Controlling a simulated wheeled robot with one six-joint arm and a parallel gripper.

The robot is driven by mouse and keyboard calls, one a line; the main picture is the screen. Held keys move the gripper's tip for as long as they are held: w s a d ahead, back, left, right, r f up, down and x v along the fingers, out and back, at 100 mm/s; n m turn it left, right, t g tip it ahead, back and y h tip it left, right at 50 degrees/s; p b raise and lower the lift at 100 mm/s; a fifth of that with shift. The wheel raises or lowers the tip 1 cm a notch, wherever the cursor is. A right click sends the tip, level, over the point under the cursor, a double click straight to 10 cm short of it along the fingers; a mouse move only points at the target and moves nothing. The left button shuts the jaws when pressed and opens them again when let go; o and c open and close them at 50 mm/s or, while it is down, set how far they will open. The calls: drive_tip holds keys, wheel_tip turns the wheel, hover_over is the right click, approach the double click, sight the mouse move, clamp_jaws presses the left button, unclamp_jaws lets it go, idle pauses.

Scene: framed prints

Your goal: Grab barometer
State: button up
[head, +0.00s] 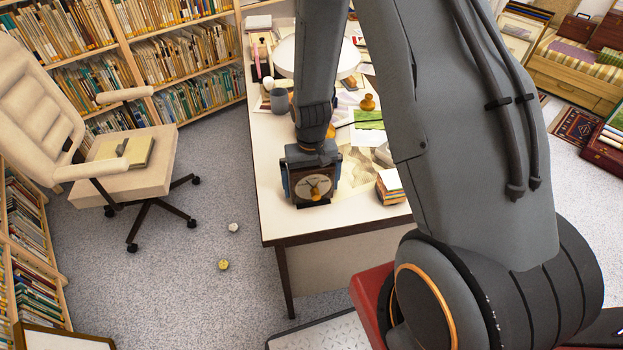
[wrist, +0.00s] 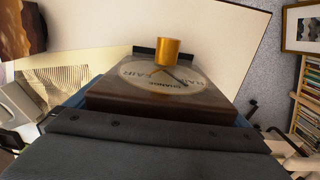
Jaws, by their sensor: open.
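The barometer (head: 314,188) is a dark wooden block with a pale round dial and a brass knob, near the front left edge of the white desk (head: 283,222). In the wrist view the barometer (wrist: 150,101) is close and large, its dial lettering readable, with the brass knob in front of the dial. My gripper (head: 312,165) is directly over it, pointing down, and is open. Blue edges show at both sides of the barometer. I cannot tell whether the fingers touch it; their tips are mostly hidden.
Papers and a stack of books (head: 389,188) lie to the right on the desk. A grey cup (head: 279,100) and a yellow object (head: 367,102) stand farther back. A cream chair (head: 120,160) is at left.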

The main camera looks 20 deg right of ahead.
drive_tip(key=c, duration=1.5)
drive_tip(key=shift+c, duration=0.2)
